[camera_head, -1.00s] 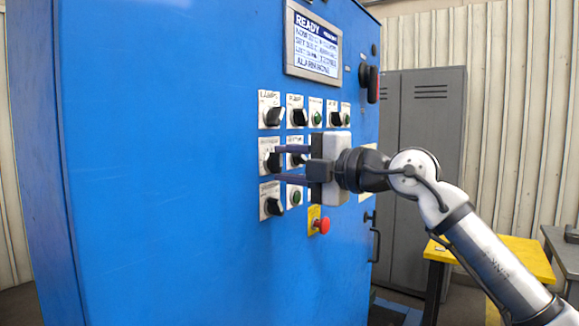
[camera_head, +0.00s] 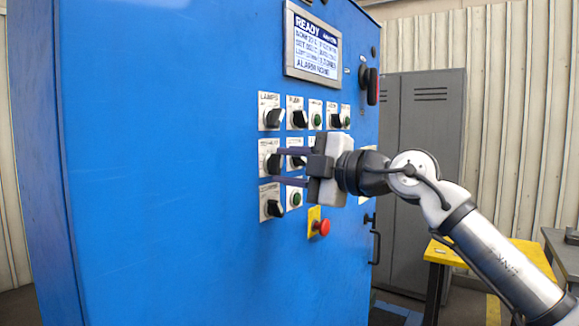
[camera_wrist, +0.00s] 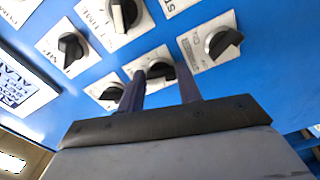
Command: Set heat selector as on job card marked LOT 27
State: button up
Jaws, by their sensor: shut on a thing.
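On the blue cabinet's panel, the black knob (camera_head: 269,158) in the middle row of the left column sits between my gripper's (camera_head: 277,166) fingertips. In the wrist view the same knob (camera_wrist: 158,70) shows between the two dark fingers, which are shut on it. Its plate lettering is too small to read, so I cannot tell whether it is the heat selector, and its pointer is partly hidden. A display (camera_head: 313,45) above reads READY, with further blurred lines. I cannot make out a job card marked LOT 27.
Close around are the LAMPS knob (camera_head: 271,117) above, another knob (camera_head: 271,207) below and a green button (camera_head: 296,198). A red mushroom button (camera_head: 322,227) is below my gripper. A grey locker (camera_head: 425,160) and yellow table (camera_head: 495,255) stand to the right.

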jog(key=o, duration=1)
jog(key=b+v, duration=0.3)
jog(key=v, duration=1.1)
